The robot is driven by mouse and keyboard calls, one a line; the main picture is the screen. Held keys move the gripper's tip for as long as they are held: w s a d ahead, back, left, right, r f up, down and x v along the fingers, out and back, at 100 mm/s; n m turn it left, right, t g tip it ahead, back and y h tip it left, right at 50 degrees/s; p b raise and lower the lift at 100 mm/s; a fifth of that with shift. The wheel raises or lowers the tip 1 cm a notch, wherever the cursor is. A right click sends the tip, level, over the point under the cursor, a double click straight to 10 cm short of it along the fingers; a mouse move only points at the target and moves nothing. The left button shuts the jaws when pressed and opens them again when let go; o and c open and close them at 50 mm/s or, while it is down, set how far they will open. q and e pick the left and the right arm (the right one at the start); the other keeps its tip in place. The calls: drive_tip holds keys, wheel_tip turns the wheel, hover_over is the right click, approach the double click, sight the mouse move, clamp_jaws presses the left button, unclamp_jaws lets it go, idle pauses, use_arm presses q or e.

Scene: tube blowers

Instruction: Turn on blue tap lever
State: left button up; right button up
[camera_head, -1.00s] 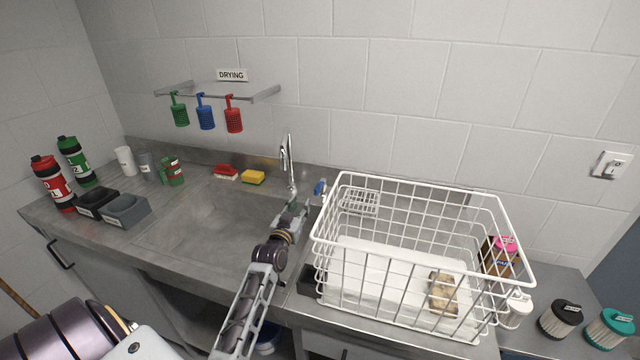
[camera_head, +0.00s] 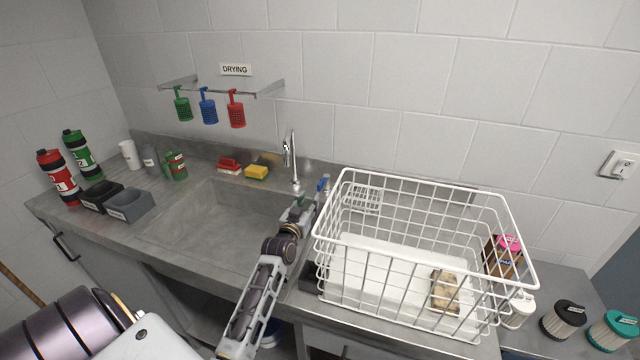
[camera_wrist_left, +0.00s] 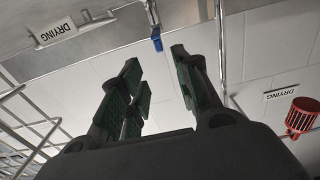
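The chrome tap (camera_head: 293,165) stands at the back right of the sink. The small blue tap lever (camera_head: 323,184) is to the right of the tap, close to the basket's left edge. In the left wrist view the blue lever (camera_wrist_left: 157,44) appears between the fingertips and apparently beyond them. My left gripper (camera_head: 304,207) is over the sink's right edge, just in front of the lever. In the left wrist view its dark green fingers (camera_wrist_left: 157,62) are spread apart with nothing between them. My right gripper is out of view.
A white wire basket (camera_head: 425,190) stands close to the right of my left gripper. A yellow sponge (camera_head: 257,172) and a red brush (camera_head: 229,165) lie behind the sink (camera_head: 205,225). Coloured holders hang from the drying rail (camera_head: 222,92). The sink basin is empty.

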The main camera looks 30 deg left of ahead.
sight(318, 186)
use_arm(q)
drive_tip(key=shift+x, duration=6.2)
drive_tip(key=shift+c, duration=0.2)
clamp_jaws()
